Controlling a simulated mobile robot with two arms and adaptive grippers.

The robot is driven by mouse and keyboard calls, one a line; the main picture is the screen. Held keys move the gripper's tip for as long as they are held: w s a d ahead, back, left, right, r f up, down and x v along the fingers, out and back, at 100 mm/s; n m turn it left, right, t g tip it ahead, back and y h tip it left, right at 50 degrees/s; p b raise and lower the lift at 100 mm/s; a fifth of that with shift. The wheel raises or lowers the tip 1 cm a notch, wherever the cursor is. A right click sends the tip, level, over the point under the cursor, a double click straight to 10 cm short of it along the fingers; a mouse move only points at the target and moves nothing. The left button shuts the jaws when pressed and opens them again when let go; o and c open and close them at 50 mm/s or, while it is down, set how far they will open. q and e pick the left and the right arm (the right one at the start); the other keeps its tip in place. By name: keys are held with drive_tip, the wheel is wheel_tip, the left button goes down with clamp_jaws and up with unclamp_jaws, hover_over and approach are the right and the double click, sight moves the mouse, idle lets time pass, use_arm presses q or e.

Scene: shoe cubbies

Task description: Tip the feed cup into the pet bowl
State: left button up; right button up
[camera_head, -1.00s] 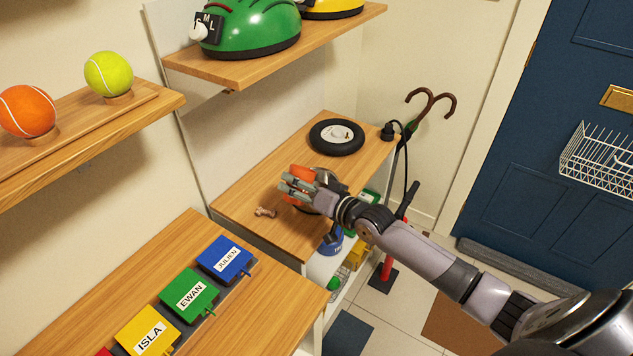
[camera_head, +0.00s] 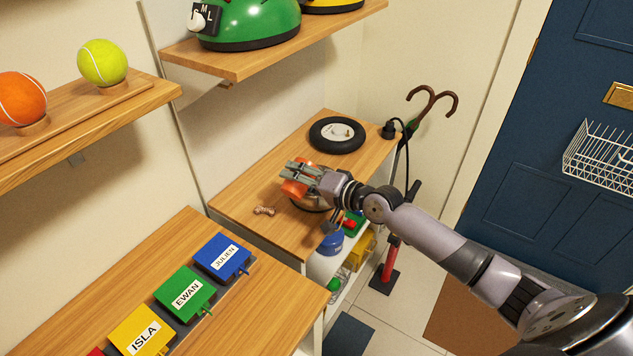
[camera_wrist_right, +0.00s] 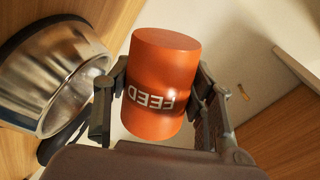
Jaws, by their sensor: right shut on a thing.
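The orange feed cup (camera_head: 294,188) is held by my right gripper (camera_head: 300,172) over the wooden shelf top. In the right wrist view the cup (camera_wrist_right: 163,85), lettered FEED, sits between both fingers (camera_wrist_right: 160,105); its flat, closed orange end shows and its opening is hidden. The cup looks tilted in the head view. The metal pet bowl (camera_head: 309,204) is just below the gripper and cup, partly hidden by them. In the wrist view the bowl (camera_wrist_right: 62,75), with a dark rim band, is beside the cup, and the visible inside looks bare. My left gripper is out of view.
A small bone-shaped thing (camera_head: 264,211) lies left of the bowl. A black ring with a white centre (camera_head: 337,135) lies behind it. A shelf with helmets (camera_head: 245,65) overhangs at the back. An umbrella handle (camera_head: 432,98) stands to the right.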

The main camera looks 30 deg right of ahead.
drive_tip(key=shift+r+m, duration=0.25)
drive_tip(key=shift+m, duration=0.05)
drive_tip(key=shift+w+d+f+m+g+b, duration=0.2)
drive_tip(key=shift+w+d+m+b, duration=0.2)
drive_tip(key=shift+b, duration=0.65)
drive_tip(key=shift+w+d+f+m+g+b, duration=0.1)
drive_tip(key=shift+w+d+f+m+b, duration=0.25)
drive_tip(key=shift+b, duration=0.7)
drive_tip(key=shift+s+d+r+y, duration=0.1)
drive_tip(key=shift+s+r+y, duration=0.05)
drive_tip(key=shift+r+y, duration=0.2)
drive_tip(key=shift+w+d+r+m+g+y+p, duration=0.2)
drive_tip(key=shift+r+m+y+p, duration=0.1)
drive_tip(key=shift+m, duration=0.35)
drive_tip(key=shift+w+d+r+m+g+y+p, duration=0.15)
drive_tip(key=shift+d+r+m+g+p, duration=0.1)
drive_tip(key=shift+m, duration=0.35)
drive_tip(key=shift+d+f+m+y+b, duration=0.2)
drive_tip(key=shift+f+m+y+b, duration=0.15)
drive_tip(key=shift+f+m, duration=0.25)
idle(1.0)
drive_tip(key=shift+w+d+r+m+p, duration=0.25)
drive_tip(key=shift+m+p, duration=0.1)
drive_tip(key=shift+m, duration=0.25)
idle(0.7)
